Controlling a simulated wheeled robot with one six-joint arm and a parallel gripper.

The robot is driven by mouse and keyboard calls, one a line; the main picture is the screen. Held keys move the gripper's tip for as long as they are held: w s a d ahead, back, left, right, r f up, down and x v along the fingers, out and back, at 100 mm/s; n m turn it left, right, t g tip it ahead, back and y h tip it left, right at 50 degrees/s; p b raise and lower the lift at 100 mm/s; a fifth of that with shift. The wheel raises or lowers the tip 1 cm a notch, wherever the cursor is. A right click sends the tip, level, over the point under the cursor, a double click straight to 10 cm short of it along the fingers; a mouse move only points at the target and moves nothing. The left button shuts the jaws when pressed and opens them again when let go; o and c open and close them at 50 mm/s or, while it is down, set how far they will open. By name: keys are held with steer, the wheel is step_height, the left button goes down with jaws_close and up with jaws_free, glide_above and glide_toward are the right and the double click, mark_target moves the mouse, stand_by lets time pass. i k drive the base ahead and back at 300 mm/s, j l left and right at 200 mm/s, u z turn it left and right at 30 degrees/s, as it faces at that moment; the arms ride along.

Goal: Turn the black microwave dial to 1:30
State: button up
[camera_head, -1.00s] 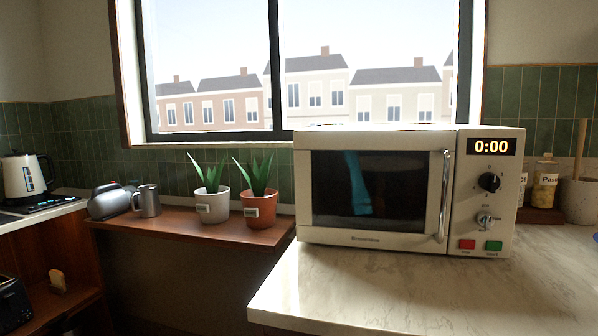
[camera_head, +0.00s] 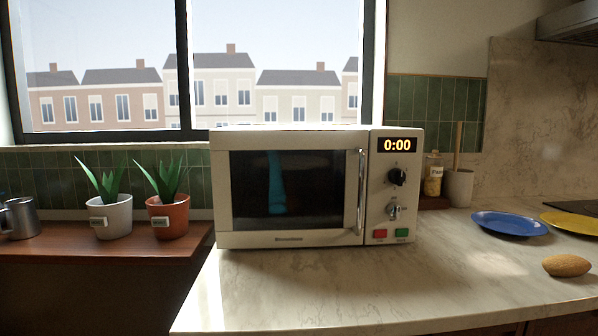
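The cream microwave (camera_head: 293,241) stands on the marble counter with its door closed. Its black dial (camera_head: 398,177) is on the right-hand control panel, below a display (camera_head: 397,145) that reads 0:00. A silver knob (camera_head: 393,211) sits lower on the panel. A red button (camera_head: 380,234) and a green button (camera_head: 402,233) are at the bottom. My gripper is not in view; a bluish shape shows in the dark door glass, seemingly a reflection.
The marble counter (camera_head: 330,290) is clear in front of the microwave. To the right are a blue plate (camera_head: 509,223), a yellow plate (camera_head: 572,222), a brown oval item (camera_head: 567,265), a jar (camera_head: 432,180) and a crock (camera_head: 459,188). Potted plants (camera_head: 112,217) stand left.

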mark_target(396, 177)
steer(key=l, duration=0.7)
steer(key=k+l+u, duration=0.15)
steer(key=l, duration=0.5)
